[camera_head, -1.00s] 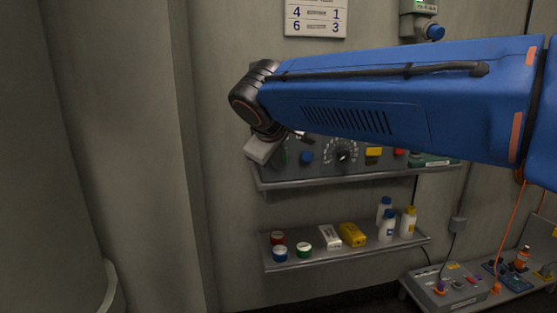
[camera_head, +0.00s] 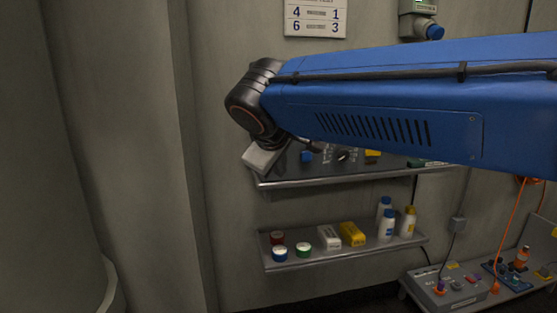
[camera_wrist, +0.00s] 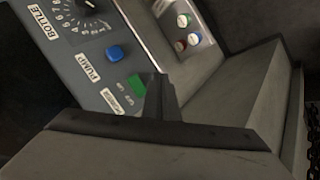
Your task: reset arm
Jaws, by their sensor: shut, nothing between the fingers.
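My blue arm reaches across the head view from the right. My gripper shows in the wrist view (camera_wrist: 160,92) as dark fingers, shut with nothing between them. In the head view its light grey end (camera_head: 264,160) is at the left end of the upper shelf, and its fingers cannot be made out there. The control panel (camera_wrist: 90,45) on that shelf has a dial, a blue button (camera_wrist: 115,53) and a green button (camera_wrist: 136,84). My gripper is in front of the panel. I cannot tell the gap between them.
The lower shelf (camera_head: 320,257) holds red, blue and green lidded jars, a white box, a yellow box (camera_head: 352,234) and several bottles (camera_head: 387,225). A grey control box (camera_head: 447,288) stands at lower right. A wall pillar (camera_head: 120,150) is on the left.

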